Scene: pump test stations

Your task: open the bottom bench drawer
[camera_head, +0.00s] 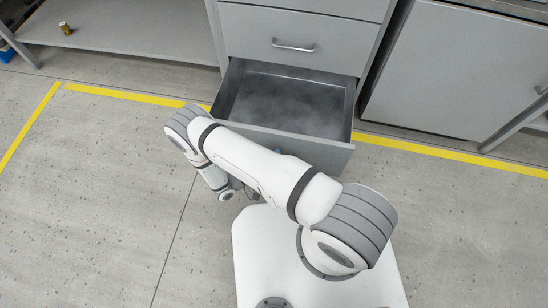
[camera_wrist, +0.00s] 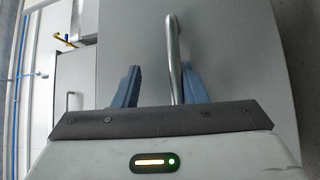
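The bottom bench drawer (camera_head: 335,146) is pulled well out from the grey bench in the head view. Its inside looks empty, and my arm covers part of its front. In the wrist view, the drawer's grey front (camera_wrist: 235,60) fills much of the picture. Its metal bar handle (camera_wrist: 174,50) runs between the two blue fingers of my gripper (camera_wrist: 159,68). The fingers are apart. The handle is close to the right finger, with a clear gap to the left one; I cannot tell if it touches.
A closed drawer with a bar handle (camera_head: 293,46) is above the open one. A grey cabinet (camera_head: 455,75) stands to the right. A low shelf (camera_head: 130,35) at the left holds a small brass-coloured part (camera_head: 65,28). Yellow tape (camera_head: 125,95) marks the floor, which is clear at left.

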